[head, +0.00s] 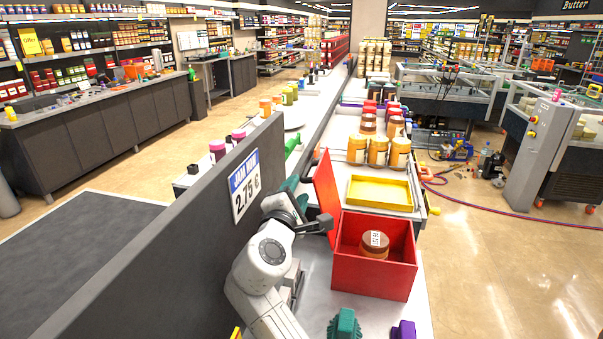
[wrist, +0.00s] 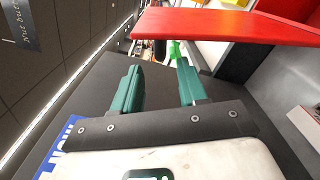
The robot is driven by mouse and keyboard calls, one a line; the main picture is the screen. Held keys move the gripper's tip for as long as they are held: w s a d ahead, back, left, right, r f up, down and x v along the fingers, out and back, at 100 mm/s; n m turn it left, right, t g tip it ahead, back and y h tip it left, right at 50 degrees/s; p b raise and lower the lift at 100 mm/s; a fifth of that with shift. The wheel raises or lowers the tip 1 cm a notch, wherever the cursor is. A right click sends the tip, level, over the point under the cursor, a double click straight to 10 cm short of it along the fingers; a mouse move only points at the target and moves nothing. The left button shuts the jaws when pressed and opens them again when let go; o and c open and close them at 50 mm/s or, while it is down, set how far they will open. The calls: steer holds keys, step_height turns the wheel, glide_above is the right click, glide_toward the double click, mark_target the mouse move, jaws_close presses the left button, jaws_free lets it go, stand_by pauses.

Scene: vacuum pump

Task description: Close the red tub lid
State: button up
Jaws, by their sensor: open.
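The red tub (head: 372,277) stands on the counter with its top open, and a brown-lidded jar (head: 375,243) sits inside. Its red lid (head: 327,197) is hinged on the tub's left side and stands up, leaning slightly left. My gripper (head: 289,187) is just left of the lid, on its outer side, partly hidden by my wrist. In the wrist view my gripper (wrist: 158,68) has its two teal fingers apart with nothing between them. The red lid (wrist: 225,25) crosses the top right of that view, beyond and right of the fingertips, with a visible gap.
A dark partition with a price sign (head: 245,186) rises left of my arm. A yellow tray (head: 380,204) and several orange jars (head: 377,151) stand behind the tub. A teal object (head: 344,324) and a purple object (head: 403,330) lie in front of it.

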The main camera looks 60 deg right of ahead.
mark_target(305, 170)
steer(key=b+x, duration=0.2)
steer(key=x, duration=0.7)
steer(key=shift+w+d, duration=0.1)
jaws_close()
steer(key=shift+r, duration=0.1)
